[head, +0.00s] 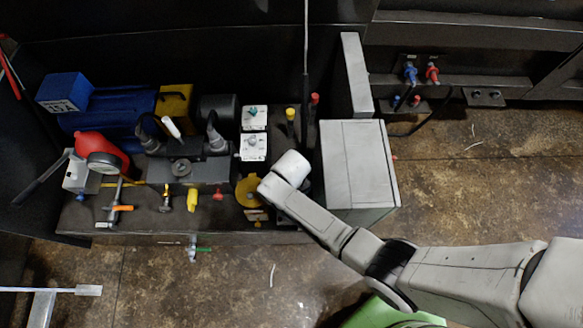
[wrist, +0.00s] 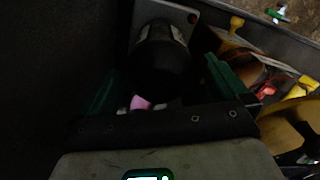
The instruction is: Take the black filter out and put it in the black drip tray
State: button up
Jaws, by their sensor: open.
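In the wrist view, a dark cylinder, which looks like the black filter (wrist: 163,68), hangs below a grey metal collar. My gripper (wrist: 162,85) is open. Its green fingers are on either side of the cylinder, and I cannot tell whether either touches it. A small pink thing shows by the cylinder's near end. In the head view, my arm's end is over the right end of the machine bench and hides the gripper and filter. I cannot pick out the black drip tray in either view.
A grey cabinet (head: 355,170) stands close right of my wrist. A round yellow part (head: 249,191) is just left of it, with white gauge blocks (head: 253,147) behind. A blue motor (head: 105,112) and red part (head: 101,147) are farther left. The floor in front is mostly clear.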

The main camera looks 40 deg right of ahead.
jog(key=m, duration=0.5)
jog(key=shift+p, duration=0.3)
jog(key=m, duration=0.8)
jog(key=shift+p, duration=0.4)
jog(key=m, duration=0.4)
jog(key=shift+c, duration=0.3)
jog(key=c, duration=1)
jog(key=n, duration=0.5)
jog(key=shift+p, duration=0.35)
jog(key=shift+c, duration=0.2)
